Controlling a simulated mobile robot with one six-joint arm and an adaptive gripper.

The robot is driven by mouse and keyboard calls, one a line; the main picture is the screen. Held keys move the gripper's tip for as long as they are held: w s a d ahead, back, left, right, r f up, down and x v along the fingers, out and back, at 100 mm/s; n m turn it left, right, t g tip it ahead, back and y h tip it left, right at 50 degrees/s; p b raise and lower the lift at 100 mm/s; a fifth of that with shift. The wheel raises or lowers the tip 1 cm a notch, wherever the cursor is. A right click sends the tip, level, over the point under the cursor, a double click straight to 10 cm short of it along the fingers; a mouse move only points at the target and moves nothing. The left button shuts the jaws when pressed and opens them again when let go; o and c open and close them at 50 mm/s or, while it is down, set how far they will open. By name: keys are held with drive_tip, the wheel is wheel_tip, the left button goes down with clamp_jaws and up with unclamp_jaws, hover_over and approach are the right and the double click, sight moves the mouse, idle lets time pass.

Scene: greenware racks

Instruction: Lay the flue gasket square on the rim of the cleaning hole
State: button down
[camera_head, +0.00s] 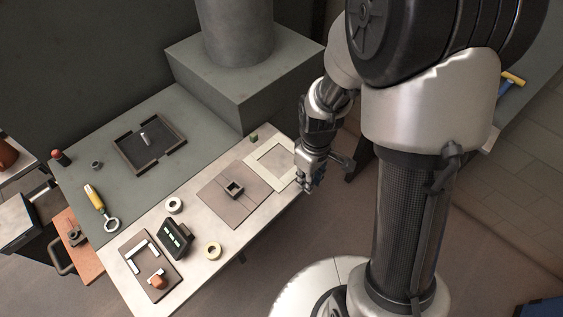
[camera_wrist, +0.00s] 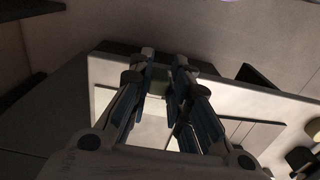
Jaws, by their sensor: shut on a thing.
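The flue gasket (camera_head: 263,172) is a thin, pale square frame at the right end of the pale worktop. My gripper (camera_head: 308,184) is at its right side, beyond the worktop's edge, with its jaws shut on it. In the wrist view the gripper (camera_wrist: 161,84) reaches over pale surfaces; its fingers hide the grasp. I cannot tell whether the gasket touches the worktop. The cleaning hole appears to be the dark rectangular opening with a raised rim (camera_head: 133,166) on the grey-green surface at left. A small pale piece lies inside it.
A small green block (camera_head: 254,139) sits behind the gasket. A large grey block (camera_head: 205,85) rises behind.

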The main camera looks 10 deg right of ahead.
drive_tip(key=shift+r+p, duration=2.45)
drive_tip(key=shift+r, duration=0.55)
